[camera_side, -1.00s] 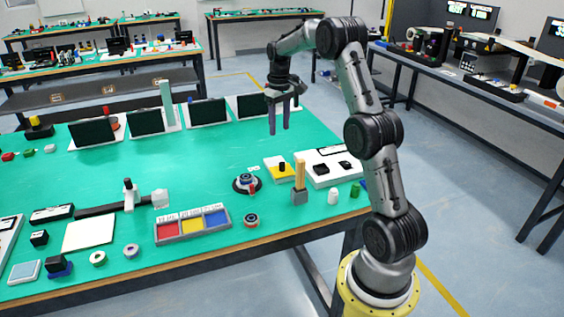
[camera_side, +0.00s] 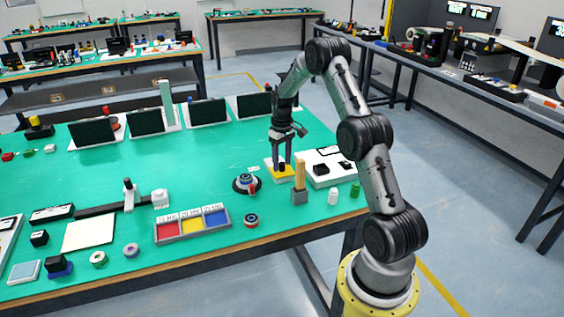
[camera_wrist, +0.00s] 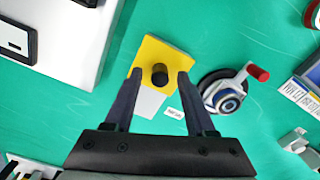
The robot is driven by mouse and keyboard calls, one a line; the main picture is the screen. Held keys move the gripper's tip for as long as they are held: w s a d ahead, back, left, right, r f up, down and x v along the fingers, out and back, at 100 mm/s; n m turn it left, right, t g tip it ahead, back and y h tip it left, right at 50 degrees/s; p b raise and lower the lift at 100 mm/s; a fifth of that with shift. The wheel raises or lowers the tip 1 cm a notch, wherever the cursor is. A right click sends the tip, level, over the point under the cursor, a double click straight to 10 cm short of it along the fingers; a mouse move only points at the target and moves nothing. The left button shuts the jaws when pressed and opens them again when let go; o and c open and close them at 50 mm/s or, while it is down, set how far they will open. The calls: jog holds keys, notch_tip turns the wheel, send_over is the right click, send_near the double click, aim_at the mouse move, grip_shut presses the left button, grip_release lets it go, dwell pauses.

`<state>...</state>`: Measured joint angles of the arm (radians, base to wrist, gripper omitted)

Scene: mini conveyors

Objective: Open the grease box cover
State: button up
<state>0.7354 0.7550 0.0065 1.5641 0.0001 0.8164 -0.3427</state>
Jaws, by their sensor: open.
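The grease box is a small block with a yellow cover (camera_wrist: 164,57) and a black round knob (camera_wrist: 160,75); its uncovered part is white. In the wrist view it lies straight ahead of my gripper (camera_wrist: 158,82), whose two dark fingers are open on either side of the knob, apart from it. In the side view my gripper (camera_side: 281,164) points down just over the yellow cover (camera_side: 277,174), with the black knob (camera_side: 282,168) at the fingertips. Whether the fingers touch the cover I cannot tell.
A round device with a red-handled crank (camera_wrist: 230,90) stands close to the right of the box. A white panel with black parts (camera_side: 331,161) is beside it. A wooden-handled brush (camera_side: 300,185) stands in front. Green tabletop shows between them.

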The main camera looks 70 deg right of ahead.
jog(key=shift+f, duration=0.15)
grip_shut()
dwell(1.4)
